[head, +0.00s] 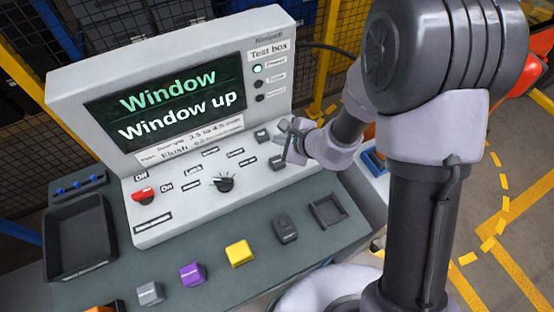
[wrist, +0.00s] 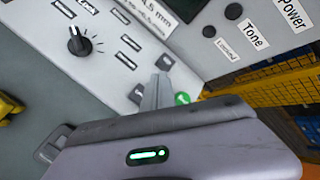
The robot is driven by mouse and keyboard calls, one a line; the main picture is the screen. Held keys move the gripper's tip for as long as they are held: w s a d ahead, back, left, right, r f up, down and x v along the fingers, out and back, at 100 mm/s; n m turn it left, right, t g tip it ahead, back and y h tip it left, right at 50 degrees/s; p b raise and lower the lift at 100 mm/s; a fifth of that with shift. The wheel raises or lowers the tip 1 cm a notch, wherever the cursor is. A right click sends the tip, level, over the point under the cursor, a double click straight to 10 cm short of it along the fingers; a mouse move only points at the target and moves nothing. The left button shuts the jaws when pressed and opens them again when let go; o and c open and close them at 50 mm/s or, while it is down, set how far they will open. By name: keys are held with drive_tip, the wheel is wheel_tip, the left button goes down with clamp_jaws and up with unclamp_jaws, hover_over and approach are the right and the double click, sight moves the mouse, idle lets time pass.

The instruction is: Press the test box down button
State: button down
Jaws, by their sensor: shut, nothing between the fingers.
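The test box (head: 60,100) is a pale console with a dark screen (head: 165,100) reading "Window" and "Window up". Two small grey buttons sit at the right of its sloped panel: an upper one (head: 262,135) and a lower one (head: 277,162), which I take for the down button. My gripper (head: 285,126) is shut and empty, close over the panel beside these buttons. In the wrist view the shut fingers (wrist: 160,80) reach toward the upper button (wrist: 165,62) and partly cover the lower one (wrist: 137,93). I cannot tell whether they touch either.
A black selector knob (head: 223,182) and a red switch (head: 143,194) stand on the panel. The green Power lamp (head: 257,69) is lit. In front are yellow (head: 239,252), purple (head: 192,273) and grey blocks. A black tray (head: 80,238) lies left.

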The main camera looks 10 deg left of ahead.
sight(279, 163)
wheel_tip(279, 163, down, 8)
drive_tip(key=b, duration=0.5)
drive_tip(key=shift+b, duration=0.35)
drive_tip(key=shift+f, duration=0.15)
idle(1.3)
drive_tip(key=shift+f+b, duration=0.45)
drive_tip(key=shift+b, duration=0.4)
